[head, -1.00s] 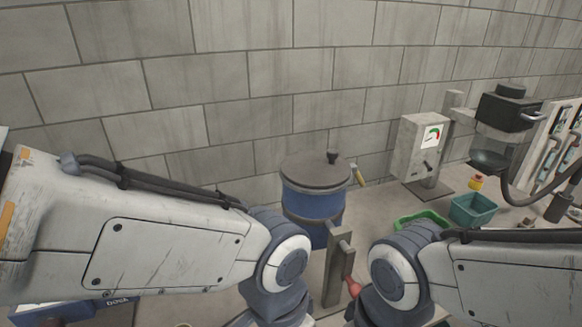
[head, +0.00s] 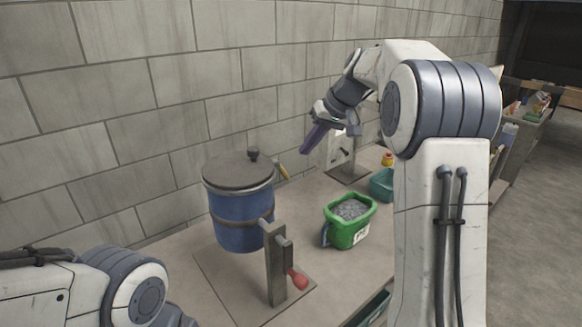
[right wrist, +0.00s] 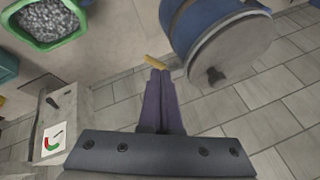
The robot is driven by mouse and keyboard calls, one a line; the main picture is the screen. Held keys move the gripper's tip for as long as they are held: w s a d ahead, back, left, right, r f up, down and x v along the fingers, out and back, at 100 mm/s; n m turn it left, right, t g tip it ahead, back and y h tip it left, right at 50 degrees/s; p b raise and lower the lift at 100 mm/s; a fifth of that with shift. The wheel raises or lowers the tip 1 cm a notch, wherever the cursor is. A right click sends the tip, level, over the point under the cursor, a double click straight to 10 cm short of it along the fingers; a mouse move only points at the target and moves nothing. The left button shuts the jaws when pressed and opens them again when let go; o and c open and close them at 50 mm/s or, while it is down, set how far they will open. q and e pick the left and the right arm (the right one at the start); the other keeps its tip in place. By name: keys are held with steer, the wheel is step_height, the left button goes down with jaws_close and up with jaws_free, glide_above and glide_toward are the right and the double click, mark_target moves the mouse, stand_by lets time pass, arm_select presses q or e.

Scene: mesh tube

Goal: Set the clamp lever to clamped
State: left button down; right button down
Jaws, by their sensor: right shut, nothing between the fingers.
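A blue drum (head: 238,215) with a grey lid stands on a base plate; it also shows in the right wrist view (right wrist: 205,20). A post (head: 276,265) in front of it carries a lever with a red grip (head: 299,279) pointing down right. A yellow handle (head: 284,173) sticks out behind the drum and shows just past my fingertips in the right wrist view (right wrist: 155,61). I cannot tell which is the clamp lever. My right gripper (head: 308,150) is raised by the wall, its purple fingers shut and empty. My left gripper is out of view.
A grey box (right wrist: 68,125) with a gauge and small dark lever (right wrist: 52,101) stands right of the drum, partly behind my right arm. The wall is close behind.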

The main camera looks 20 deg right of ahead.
mark_target(282, 171)
steer(key=w+d, duration=0.1)
steer(key=d, duration=0.4)
steer(key=w+a+f+t+p, duration=0.1)
steer(key=w+a+f+p, duration=0.3)
steer(key=f, duration=0.5)
steer(key=shift+w+a+m, duration=0.3)
steer(key=shift+w+a, duration=0.75)
steer(key=shift+a+f, duration=0.1)
steer(key=shift+a, duration=0.05)
